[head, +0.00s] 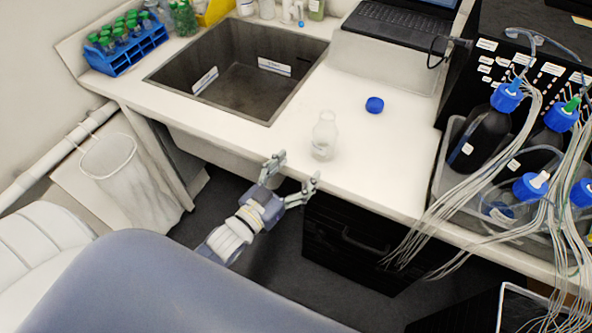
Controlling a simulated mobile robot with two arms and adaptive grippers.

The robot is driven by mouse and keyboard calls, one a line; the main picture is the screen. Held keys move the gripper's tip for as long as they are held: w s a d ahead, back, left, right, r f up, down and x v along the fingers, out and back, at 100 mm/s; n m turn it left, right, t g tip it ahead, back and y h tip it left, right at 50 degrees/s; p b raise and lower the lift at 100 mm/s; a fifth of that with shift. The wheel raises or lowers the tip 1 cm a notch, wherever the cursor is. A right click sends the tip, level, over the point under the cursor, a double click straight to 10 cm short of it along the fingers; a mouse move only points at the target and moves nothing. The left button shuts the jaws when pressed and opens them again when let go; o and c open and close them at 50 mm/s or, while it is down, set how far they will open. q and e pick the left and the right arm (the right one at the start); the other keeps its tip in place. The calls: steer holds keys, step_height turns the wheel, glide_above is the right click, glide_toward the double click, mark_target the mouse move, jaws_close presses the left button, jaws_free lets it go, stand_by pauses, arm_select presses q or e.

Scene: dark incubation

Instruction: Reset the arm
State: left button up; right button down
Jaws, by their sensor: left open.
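My left gripper (294,178) is open and empty. It is in front of the counter's front edge, below and left of a small clear bottle. The bottle (324,137) stands upright and uncapped on the white counter (390,165), near the front edge, and the gripper is apart from it. A blue cap (374,104) lies on the counter behind and right of the bottle. My right gripper is not in view.
A dark sink (240,80) is set into the counter. A blue rack of green-capped tubes (125,50) stands at the far left. A laptop (405,20) is at the back. Blue-capped bottles with tubing stand in a tray (436,180) at the right. A bin (120,165) hangs at the left.

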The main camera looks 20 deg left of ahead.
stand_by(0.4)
arm_select(q)
steer(key=s+f+g+y, duration=0.2)
steer(key=s+f+g, duration=0.1)
steer(key=s+g, duration=0.55)
steer(key=s+f+g+y, duration=0.2)
steer(key=s+f+g, duration=0.3)
steer(key=s, duration=0.7)
step_height(320, 180, down, 24)
steer(key=s+g, duration=0.1)
steer(key=g, duration=0.1)
steer(key=s+a+f, duration=0.1)
steer(key=s+f, duration=0.7)
steer(key=f, duration=0.1)
steer(key=s+a+f+g+b, duration=0.1)
steer(key=s+a+f, duration=0.1)
steer(key=s+f, duration=0.6)
steer(key=shift+s+a+f, duration=0.3)
steer(key=shift+s+f, duration=0.1)
steer(key=shift+s, duration=0.4)
